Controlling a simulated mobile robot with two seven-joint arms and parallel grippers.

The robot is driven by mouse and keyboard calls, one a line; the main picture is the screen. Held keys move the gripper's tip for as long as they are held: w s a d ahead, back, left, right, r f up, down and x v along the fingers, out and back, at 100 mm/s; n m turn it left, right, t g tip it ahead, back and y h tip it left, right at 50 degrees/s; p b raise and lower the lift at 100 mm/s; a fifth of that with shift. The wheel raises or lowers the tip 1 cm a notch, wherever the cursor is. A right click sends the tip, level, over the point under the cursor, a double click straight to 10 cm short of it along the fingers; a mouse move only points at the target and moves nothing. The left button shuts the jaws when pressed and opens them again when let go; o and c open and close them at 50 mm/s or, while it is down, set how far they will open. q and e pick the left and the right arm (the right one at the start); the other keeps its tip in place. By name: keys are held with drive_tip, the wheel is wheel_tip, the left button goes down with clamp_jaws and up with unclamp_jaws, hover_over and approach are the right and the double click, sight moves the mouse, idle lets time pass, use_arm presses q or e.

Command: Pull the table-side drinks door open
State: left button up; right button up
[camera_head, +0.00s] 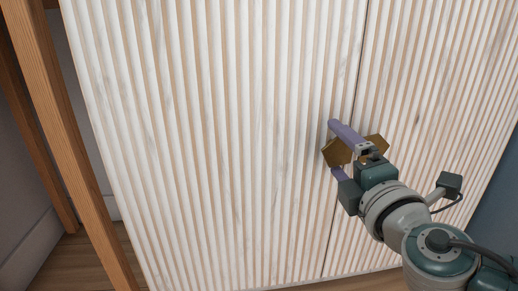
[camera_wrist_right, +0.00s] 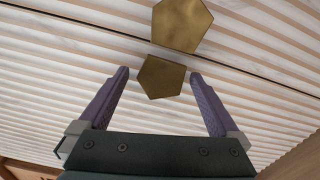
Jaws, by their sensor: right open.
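The table-side drinks door (camera_head: 215,130) is the wide white ribbed panel on the left, nearer the wooden legs; it looks closed, flush with its neighbour at a thin seam. Its brass pentagonal handle (camera_head: 336,153) sits beside the seam, and also shows in the right wrist view (camera_wrist_right: 161,77). My right gripper (camera_head: 342,152) is open at this handle, its purple fingers apart on either side. In the wrist view (camera_wrist_right: 160,85) gaps show between handle and both fingers; I cannot tell its exact depth. My left gripper is not in view.
The neighbouring ribbed door (camera_head: 440,110) is on the right, with a matching brass handle (camera_head: 377,143) just across the seam, also in the wrist view (camera_wrist_right: 181,25). Wooden legs (camera_head: 65,130) stand at the left. Bare wooden floor (camera_head: 350,282) shows below the doors.

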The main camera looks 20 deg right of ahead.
drive_tip(key=shift+w+d, duration=0.15)
drive_tip(key=shift+w, duration=0.15)
clamp_jaws()
idle(0.7)
